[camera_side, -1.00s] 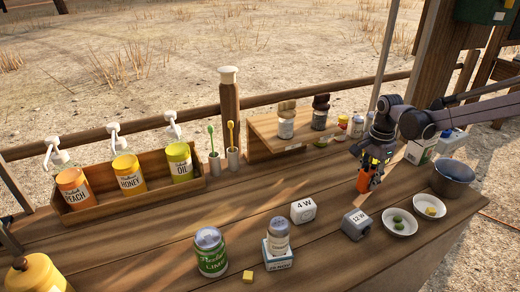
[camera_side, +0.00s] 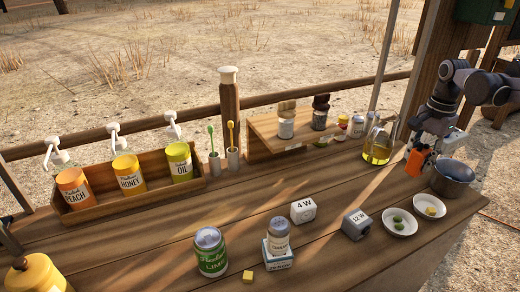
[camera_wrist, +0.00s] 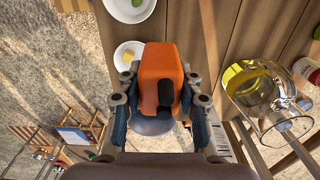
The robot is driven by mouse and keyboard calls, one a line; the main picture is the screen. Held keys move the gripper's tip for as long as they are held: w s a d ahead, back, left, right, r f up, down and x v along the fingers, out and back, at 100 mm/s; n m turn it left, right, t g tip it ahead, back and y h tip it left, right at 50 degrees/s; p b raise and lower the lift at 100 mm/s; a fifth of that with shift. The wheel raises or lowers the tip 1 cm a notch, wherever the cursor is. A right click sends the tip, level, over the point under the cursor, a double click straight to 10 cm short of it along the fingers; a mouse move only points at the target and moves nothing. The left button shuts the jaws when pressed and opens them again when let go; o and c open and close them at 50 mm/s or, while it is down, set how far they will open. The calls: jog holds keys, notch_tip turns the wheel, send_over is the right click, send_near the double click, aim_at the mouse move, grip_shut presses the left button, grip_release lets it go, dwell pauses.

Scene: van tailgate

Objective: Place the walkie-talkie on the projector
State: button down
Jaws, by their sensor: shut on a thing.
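An orange walkie-talkie (camera_side: 415,162) with black parts is held in my gripper (camera_side: 421,149) at the right of the side view. In the wrist view my gripper (camera_wrist: 160,98) is shut on the walkie-talkie (camera_wrist: 157,66), one finger on each side. It is in the air close to the grey pot. I cannot surely pick out the projector. A grey box marked 12 W (camera_side: 356,224) and a white box marked 4 W (camera_side: 303,210) stand on the table, left of and nearer the camera than my gripper.
The grey pot (camera_side: 452,180) stands beneath and right of my gripper. Two white plates (camera_side: 399,222) hold small food pieces. A glass jug of yellow liquid (camera_side: 377,151) stands just left of the walkie-talkie. A wooden shelf (camera_side: 268,142) and jars are further left. The table middle is mostly clear.

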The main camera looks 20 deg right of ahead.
jog(key=s+a+r, duration=0.4)
jog(key=s+a, duration=0.2)
jog(key=a, duration=0.2)
send_over(359, 218)
notch_tip(359, 218, down, 7)
jog(key=shift+r, duration=0.1)
jog(key=shift+f, duration=2)
jog(key=shift+f, duration=0.1)
jog(key=c, duration=0.9)
grip_release()
